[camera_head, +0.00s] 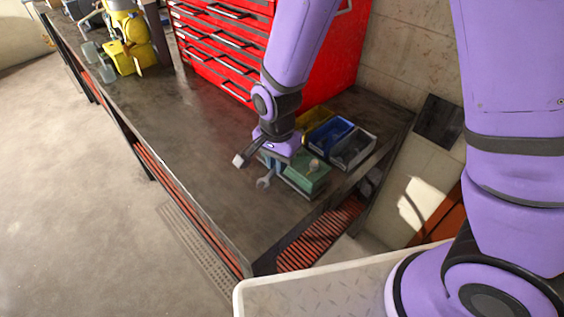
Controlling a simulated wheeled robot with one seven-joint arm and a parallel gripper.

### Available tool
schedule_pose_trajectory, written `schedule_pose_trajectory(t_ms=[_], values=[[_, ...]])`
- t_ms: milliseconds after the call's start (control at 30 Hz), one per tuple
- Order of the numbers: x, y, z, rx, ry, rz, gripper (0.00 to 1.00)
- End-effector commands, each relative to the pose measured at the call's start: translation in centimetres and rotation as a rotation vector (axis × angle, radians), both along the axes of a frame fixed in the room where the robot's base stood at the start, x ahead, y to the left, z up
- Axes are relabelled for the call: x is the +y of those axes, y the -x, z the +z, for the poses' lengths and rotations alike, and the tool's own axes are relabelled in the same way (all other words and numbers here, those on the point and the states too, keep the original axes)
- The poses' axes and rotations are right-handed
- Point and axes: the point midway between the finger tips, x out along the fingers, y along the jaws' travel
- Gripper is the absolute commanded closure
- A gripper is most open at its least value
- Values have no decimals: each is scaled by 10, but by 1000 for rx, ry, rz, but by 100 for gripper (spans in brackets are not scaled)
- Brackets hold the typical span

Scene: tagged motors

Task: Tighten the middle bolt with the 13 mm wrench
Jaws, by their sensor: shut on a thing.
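My gripper (270,160) is at the end of the purple arm, low over the right part of the workbench. It is shut on a wrench (264,182), whose open-ended head shows below the gripper, pointing down and to the left. The wrench's upper part is hidden by the gripper, and its size mark cannot be read. A green box-like thing (305,178) stands just to the right of the wrench, with a small pale round thing on top. I cannot make out the middle bolt.
Yellow (316,115), blue (330,134) and grey (353,150) bins stand right of my gripper. A red tool chest (225,45) stands behind. A yellow machine (126,38) is at the far left. The workbench (180,125) is clear in its middle.

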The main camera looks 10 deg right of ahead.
Motion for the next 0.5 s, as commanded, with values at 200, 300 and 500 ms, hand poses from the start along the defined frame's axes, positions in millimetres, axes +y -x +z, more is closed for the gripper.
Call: schedule_pose_trajectory(t_ms=[200, 300, 500], values=[[1, -1, 0, -1, -1, -19, 100], [1, -1, 0, -1, -1, -19, 100], [7, -8, 0, -2, -1, -122, 100]])
